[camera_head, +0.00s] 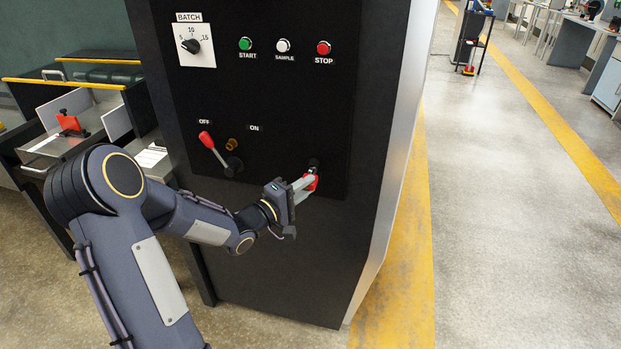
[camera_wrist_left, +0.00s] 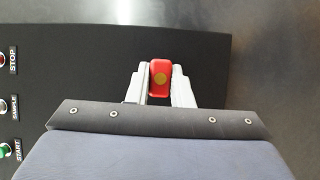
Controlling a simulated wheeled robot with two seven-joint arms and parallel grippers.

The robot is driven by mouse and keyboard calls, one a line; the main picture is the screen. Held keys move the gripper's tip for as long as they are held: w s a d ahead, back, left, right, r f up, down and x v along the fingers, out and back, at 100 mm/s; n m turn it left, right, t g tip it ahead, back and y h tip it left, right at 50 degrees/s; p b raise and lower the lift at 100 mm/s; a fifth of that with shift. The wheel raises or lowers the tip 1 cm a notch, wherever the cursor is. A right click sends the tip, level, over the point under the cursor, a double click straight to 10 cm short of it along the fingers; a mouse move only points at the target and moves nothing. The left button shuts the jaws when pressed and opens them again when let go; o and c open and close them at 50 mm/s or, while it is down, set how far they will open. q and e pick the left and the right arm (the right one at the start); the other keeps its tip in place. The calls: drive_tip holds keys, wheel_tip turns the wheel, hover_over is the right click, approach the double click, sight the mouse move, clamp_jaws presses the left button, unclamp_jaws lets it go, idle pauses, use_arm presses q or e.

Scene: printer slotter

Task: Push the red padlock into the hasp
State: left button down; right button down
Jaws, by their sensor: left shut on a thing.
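The red padlock (camera_head: 312,183) is at the lower right of the black control panel, between the fingers of my left gripper (camera_head: 304,184). In the left wrist view the padlock (camera_wrist_left: 159,78) shows as a red block with a round brass-coloured spot, and the pale fingers (camera_wrist_left: 158,85) are shut on its two sides. The dark hasp (camera_head: 313,163) shows just above the padlock on the panel. Whether the shackle is inside the hasp is hidden. My right gripper is in neither view.
A red-handled lever (camera_head: 207,140) stands by the OFF label, left of my gripper. Above are a BATCH dial (camera_head: 191,46) and START (camera_head: 245,44), SAMPLE (camera_head: 283,45) and STOP (camera_head: 323,48) buttons. A machine with a tray (camera_head: 45,145) stands at the left. The right floor is open.

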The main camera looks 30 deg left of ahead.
use_arm(q)
drive_tip(key=shift+s+d, duration=0.2)
drive_tip(key=shift+s, duration=0.55)
drive_tip(key=shift+s+d, duration=0.15)
drive_tip(key=shift+s, duration=0.6)
drive_tip(key=c, duration=1.8)
unclamp_jaws()
clamp_jaws()
drive_tip(key=shift+a+r+p, duration=0.1)
drive_tip(key=shift+a+p, duration=0.2)
drive_tip(key=s+a+r+p, duration=0.1)
drive_tip(key=a+p, duration=0.4)
drive_tip(key=a, duration=0.6)
drive_tip(key=s+a+r+p, duration=0.1)
drive_tip(key=s+a+p, duration=0.1)
drive_tip(key=a+p, duration=0.4)
drive_tip(key=a, duration=0.5)
drive_tip(key=shift+s+a+r, duration=0.3)
drive_tip(key=shift+a+r, duration=0.05)
drive_tip(key=shift+a, duration=0.05)
